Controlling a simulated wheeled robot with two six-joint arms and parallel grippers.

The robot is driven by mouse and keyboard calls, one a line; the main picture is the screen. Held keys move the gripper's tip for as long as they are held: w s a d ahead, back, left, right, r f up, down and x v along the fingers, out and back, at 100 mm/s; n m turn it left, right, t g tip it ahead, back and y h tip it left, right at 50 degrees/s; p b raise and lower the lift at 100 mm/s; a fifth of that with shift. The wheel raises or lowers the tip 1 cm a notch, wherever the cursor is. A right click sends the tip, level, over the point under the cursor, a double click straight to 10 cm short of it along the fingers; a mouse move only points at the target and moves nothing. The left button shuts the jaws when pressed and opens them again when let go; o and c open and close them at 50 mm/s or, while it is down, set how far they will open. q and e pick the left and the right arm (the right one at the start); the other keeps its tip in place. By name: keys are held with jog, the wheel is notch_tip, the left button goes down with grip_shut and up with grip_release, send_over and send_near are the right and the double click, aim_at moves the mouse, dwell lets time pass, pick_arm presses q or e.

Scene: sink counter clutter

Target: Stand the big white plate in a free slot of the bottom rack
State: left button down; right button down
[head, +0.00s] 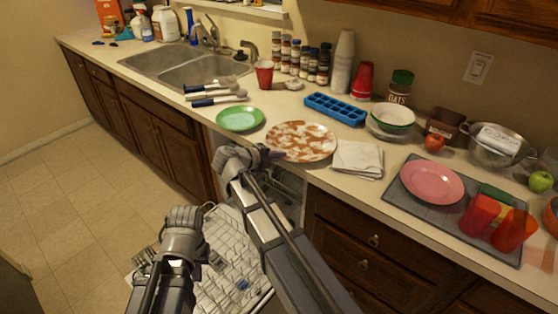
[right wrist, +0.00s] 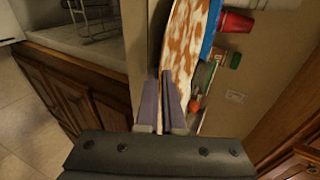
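The big white plate (head: 302,141), smeared with brown stains, lies on the counter near its front edge. My right gripper (head: 268,156) is at the plate's left front rim. In the right wrist view the fingers (right wrist: 160,100) are close together on either side of the rim of the stained plate (right wrist: 186,45). My left gripper (head: 185,217) hangs over the left part of the dishwasher, apart from the plate; its finger opening is not clear. The bottom rack (head: 228,262), of white wire, is pulled out below; my arms hide parts of it and its slots.
A green plate (head: 240,118) lies left of the big plate, and a folded white cloth (head: 357,159) right of it. A blue ice tray (head: 335,109) is behind. A pink plate (head: 432,182) and red cups (head: 481,214) are on a grey mat (head: 403,207). Floor at left is clear.

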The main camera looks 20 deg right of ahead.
jog(key=c, duration=1)
grip_release()
jog(key=shift+f+b, duration=0.25)
jog(key=shift+b, duration=0.05)
jog(key=shift+w+r+p+v, duration=0.15)
jog(key=shift+p+v, duration=0.6)
jog(key=shift+v, duration=0.55)
jog(key=shift+w+r+p+v, duration=0.15)
jog(key=shift+p+v, duration=0.6)
jog(key=shift+v, duration=0.6)
jog(key=shift+w+r+p+v, duration=0.15)
jog(key=shift+p+v, duration=0.6)
jog(key=shift+v, duration=0.55)
